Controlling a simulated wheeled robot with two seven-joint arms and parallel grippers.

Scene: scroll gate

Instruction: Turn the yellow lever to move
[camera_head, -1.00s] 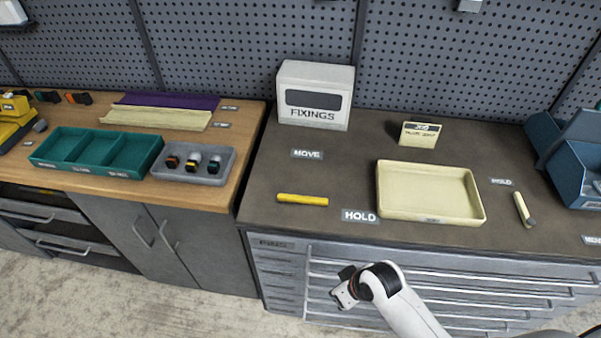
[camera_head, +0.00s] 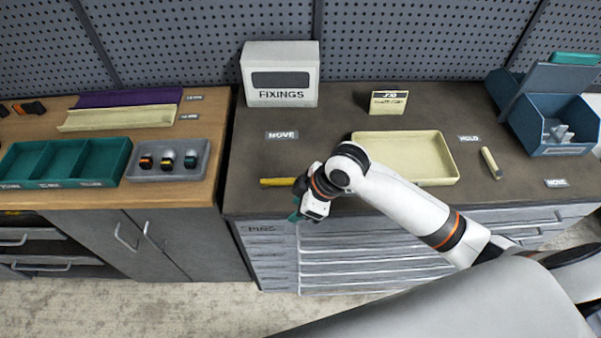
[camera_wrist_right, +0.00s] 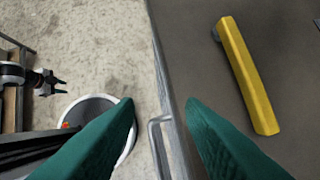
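The yellow lever (camera_head: 276,182) lies along the front part of the dark bench top, left to right, between the MOVE label (camera_head: 282,135) and the front edge. My right gripper (camera_head: 298,206) is at the bench's front edge by the lever's right end, which it partly hides. In the right wrist view the lever (camera_wrist_right: 248,75) lies right of both teal fingers. These fingers (camera_wrist_right: 161,106) are spread over the bench edge, empty and apart from the lever. My left gripper (camera_wrist_right: 55,84) shows small at the left of the right wrist view, its fingertips apart.
A cream tray (camera_head: 445,178) sits behind my right arm. A FIXINGS box (camera_head: 280,75) stands at the back, and a blue bin (camera_head: 555,120) at the right. A drawer handle (camera_wrist_right: 158,140) sticks out below the bench edge. The bench around the MOVE label is clear.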

